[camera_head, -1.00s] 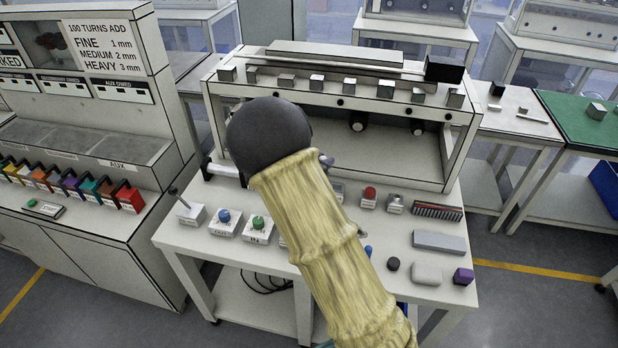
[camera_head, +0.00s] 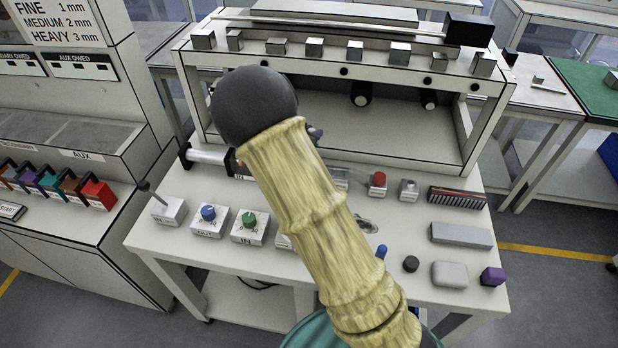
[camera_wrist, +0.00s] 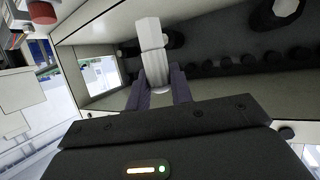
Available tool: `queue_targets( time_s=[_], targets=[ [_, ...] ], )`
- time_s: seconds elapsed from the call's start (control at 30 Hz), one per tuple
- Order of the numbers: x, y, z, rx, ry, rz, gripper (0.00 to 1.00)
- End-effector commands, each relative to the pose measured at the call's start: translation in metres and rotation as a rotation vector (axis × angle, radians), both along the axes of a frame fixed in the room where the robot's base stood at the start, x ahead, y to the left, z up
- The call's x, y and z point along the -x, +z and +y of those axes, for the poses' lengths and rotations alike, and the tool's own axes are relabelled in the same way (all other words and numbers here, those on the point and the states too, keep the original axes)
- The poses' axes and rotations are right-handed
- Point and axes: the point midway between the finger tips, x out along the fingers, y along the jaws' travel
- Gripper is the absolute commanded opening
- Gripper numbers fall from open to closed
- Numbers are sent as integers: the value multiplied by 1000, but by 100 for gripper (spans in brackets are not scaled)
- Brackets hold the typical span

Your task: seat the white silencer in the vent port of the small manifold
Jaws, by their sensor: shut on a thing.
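The white silencer (camera_wrist: 153,45) is a pale stepped cylinder in the wrist view. My gripper (camera_wrist: 160,88) is shut on its lower end, and its free end points up in that picture. In the head view my arm covers most of my gripper, and only a small purple-grey tip (camera_head: 316,132) shows beside the arm, in front of the bench's open-fronted housing. The silencer is hidden there. I cannot tell which thing is the small manifold, and no vent port can be made out.
The white housing (camera_head: 470,125) has several small metal blocks along its top. On the bench stand knob blocks (camera_head: 208,222), a red-button block (camera_head: 377,184), a striped comb (camera_head: 457,197), a grey bar (camera_head: 461,235), a pale rounded block (camera_head: 450,274) and a purple cube (camera_head: 492,277). My arm hides the bench's middle.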

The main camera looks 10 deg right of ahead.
Motion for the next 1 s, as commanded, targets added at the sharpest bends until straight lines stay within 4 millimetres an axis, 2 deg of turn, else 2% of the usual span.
queue_targets(
  time_s=[0.07,0.47,0.57,0.8,1.0],
  targets=[
    [0,-10,0,0,0,0,0],
    [0,-11,0,1,0,1,0],
    [0,-21,0,3,1,3,0],
    [0,-63,0,2,1,4,0],
    [0,-71,0,-1,0,-1,0]
  ],
)
